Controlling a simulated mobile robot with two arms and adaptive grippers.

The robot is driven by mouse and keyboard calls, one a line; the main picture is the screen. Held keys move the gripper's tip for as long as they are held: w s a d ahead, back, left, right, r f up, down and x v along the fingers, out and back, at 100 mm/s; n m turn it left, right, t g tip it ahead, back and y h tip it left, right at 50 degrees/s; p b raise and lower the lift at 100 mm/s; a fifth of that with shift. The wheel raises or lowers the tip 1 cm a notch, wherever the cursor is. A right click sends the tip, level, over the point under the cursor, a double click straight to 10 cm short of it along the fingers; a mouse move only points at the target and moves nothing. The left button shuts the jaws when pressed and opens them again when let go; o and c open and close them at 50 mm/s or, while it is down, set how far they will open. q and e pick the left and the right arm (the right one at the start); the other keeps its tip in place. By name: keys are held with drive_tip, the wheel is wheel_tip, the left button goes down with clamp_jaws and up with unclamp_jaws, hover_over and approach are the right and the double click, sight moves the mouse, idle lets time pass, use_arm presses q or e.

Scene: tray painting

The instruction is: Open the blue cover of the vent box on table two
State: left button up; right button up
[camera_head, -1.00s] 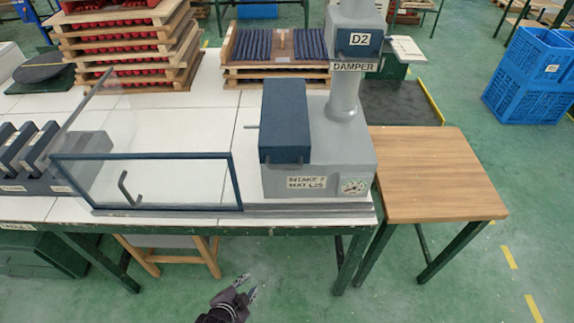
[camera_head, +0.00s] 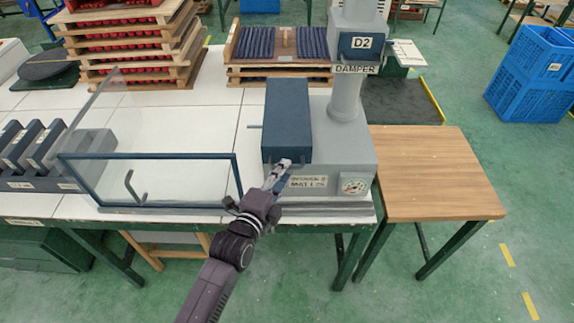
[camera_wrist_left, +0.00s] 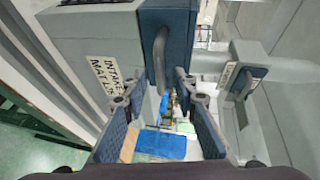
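The grey vent box (camera_head: 345,150) stands at the right end of the white table, labelled INTAKE and MAT. A grey bar handle (camera_wrist_left: 160,58) sticks out from the cover. My left gripper (camera_head: 283,170) is at the cover's front lower edge. In the left wrist view my left gripper (camera_wrist_left: 155,92) is open, its two fingers spread around the lower end of the handle, which is not clamped. My right gripper is out of view.
A glass-fronted enclosure (camera_head: 155,157) with a blue frame stands left of the box. The damper column (camera_head: 347,95) marked D2 rises behind it. A wooden side table (camera_head: 440,170) is clear at the right. Pallets with red items stand back left.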

use_arm(q)
drive_tip(key=shift+x, duration=1.5)
drive_tip(key=shift+c, duration=0.4)
clamp_jaws()
